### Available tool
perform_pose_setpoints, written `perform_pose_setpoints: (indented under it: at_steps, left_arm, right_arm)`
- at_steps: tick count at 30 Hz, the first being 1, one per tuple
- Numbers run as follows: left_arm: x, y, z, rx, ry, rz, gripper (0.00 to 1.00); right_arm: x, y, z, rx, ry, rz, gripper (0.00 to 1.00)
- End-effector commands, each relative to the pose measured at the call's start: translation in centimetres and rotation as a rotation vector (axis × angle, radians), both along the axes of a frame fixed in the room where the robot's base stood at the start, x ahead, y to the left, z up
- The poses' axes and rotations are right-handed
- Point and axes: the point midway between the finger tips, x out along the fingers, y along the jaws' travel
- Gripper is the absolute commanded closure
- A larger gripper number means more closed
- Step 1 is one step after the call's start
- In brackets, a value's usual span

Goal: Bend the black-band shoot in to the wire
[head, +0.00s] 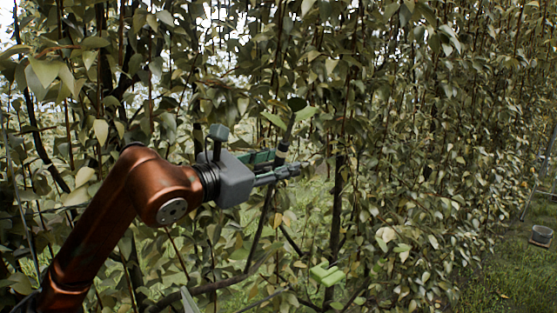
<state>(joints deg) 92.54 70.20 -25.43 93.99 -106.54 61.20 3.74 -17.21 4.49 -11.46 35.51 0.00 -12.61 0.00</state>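My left gripper (281,164) reaches in from the left, its fingers pointing right into the foliage. A shoot with a black band (282,148) stands at its fingertips, leaning slightly right at the top, with bright green leaves above. The shoot seems to pass between or just behind the fingers. I cannot tell whether they are closed on it. A dark stem continues below the gripper toward the lower branches. The wire cannot be made out among the leaves. My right gripper is not in view.
Dense pear foliage (400,130) fills the middle and right, with dark trunks and branches around the gripper. Bright green leaf-like shapes (327,273) show low in the middle. A small round container (541,236) stands on open grass at the right edge.

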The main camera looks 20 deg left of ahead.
Motion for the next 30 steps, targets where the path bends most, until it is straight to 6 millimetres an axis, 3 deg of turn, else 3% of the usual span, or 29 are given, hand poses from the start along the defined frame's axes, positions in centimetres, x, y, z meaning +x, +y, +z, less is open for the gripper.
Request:
perform_pose_setpoints:
  at_steps: [4,18,30]
  left_arm:
    - [0.01,0.00,-0.08,0.000,0.001,0.000,0.67]
    - [-0.02,0.02,-0.05,0.000,0.001,0.000,0.99]
    - [-0.03,0.03,-0.04,0.000,0.001,0.000,1.00]
  right_arm:
    - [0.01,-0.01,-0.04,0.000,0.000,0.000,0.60]
    - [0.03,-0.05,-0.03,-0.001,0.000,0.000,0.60]
    - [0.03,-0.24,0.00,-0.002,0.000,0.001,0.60]
